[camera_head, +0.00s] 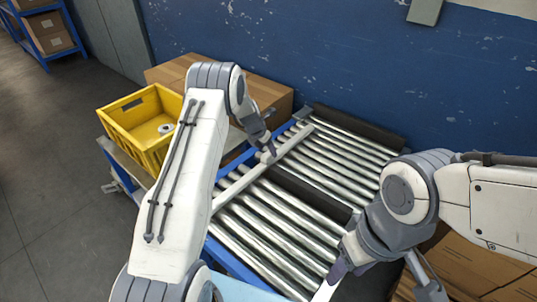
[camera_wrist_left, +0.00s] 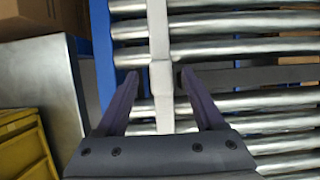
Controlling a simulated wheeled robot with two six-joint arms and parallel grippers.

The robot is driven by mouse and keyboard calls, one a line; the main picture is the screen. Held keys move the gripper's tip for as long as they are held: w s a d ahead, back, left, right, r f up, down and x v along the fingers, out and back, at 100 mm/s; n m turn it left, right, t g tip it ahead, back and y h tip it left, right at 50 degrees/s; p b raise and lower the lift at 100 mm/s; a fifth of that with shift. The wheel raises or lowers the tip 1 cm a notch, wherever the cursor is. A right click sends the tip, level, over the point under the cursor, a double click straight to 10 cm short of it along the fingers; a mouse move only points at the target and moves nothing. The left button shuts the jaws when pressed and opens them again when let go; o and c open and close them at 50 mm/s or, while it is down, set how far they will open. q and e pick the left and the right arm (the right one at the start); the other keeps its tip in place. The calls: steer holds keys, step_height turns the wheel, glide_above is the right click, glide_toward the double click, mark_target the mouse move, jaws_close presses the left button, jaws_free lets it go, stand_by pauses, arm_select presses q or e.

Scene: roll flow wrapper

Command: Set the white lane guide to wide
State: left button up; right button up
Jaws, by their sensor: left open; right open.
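The white lane guide (camera_head: 240,183) is a pale straight bar lying along the roller conveyor, across its metal rollers. In the left wrist view it runs upright through the middle, with a wider pale block (camera_wrist_left: 161,77) on it. My left gripper (camera_head: 267,150) is over this bar. In the left wrist view its two dark fingers (camera_wrist_left: 159,78) are apart, one on each side of the block, with gaps visible; whether they are level with it I cannot tell. My right gripper (camera_head: 385,277) is open at the conveyor's near right end, away from the bar.
The conveyor (camera_head: 345,155) has a blue side frame and dark strips (camera_head: 305,192). A yellow crate (camera_head: 125,140) with a small pale item stands at left. A cardboard box (camera_head: 265,92) is behind; more boxes (camera_head: 460,270) are at lower right. A blue wall closes the back.

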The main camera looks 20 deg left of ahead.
mark_target(268, 153)
arm_select(q)
steer(key=shift+x, duration=1.75)
jaws_close()
